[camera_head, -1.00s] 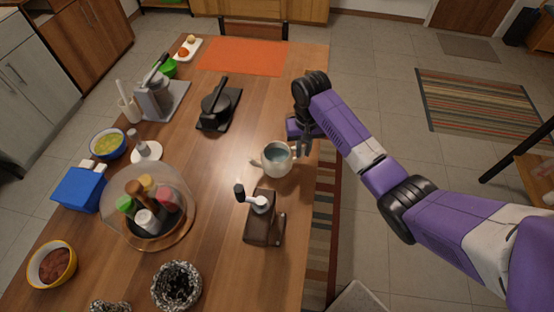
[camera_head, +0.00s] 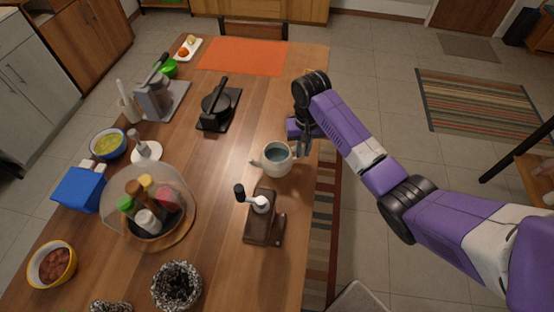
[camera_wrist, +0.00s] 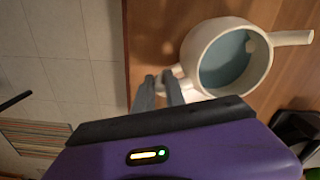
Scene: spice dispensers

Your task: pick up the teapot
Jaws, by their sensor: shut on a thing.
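The teapot (camera_head: 276,160) is a cream, round, open-topped pot with a grey-blue inside, upright near the right edge of the wooden table. Its spout points left in the head view. My gripper (camera_head: 303,150) is at its right side, shut on the handle. In the wrist view, the teapot (camera_wrist: 226,58) is at the upper right with its spout to the right. The fingertips of my gripper (camera_wrist: 172,88) are closed around its handle at the lower left of the pot. I cannot tell whether the teapot touches the table.
A brown grinder (camera_head: 262,220) with a crank stands close in front of the teapot. A black waffle-iron-like device (camera_head: 217,107) lies behind it. A clear dome (camera_head: 165,190) over spice jars stands to the left. The table (camera_head: 225,160) is bare left of the spout.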

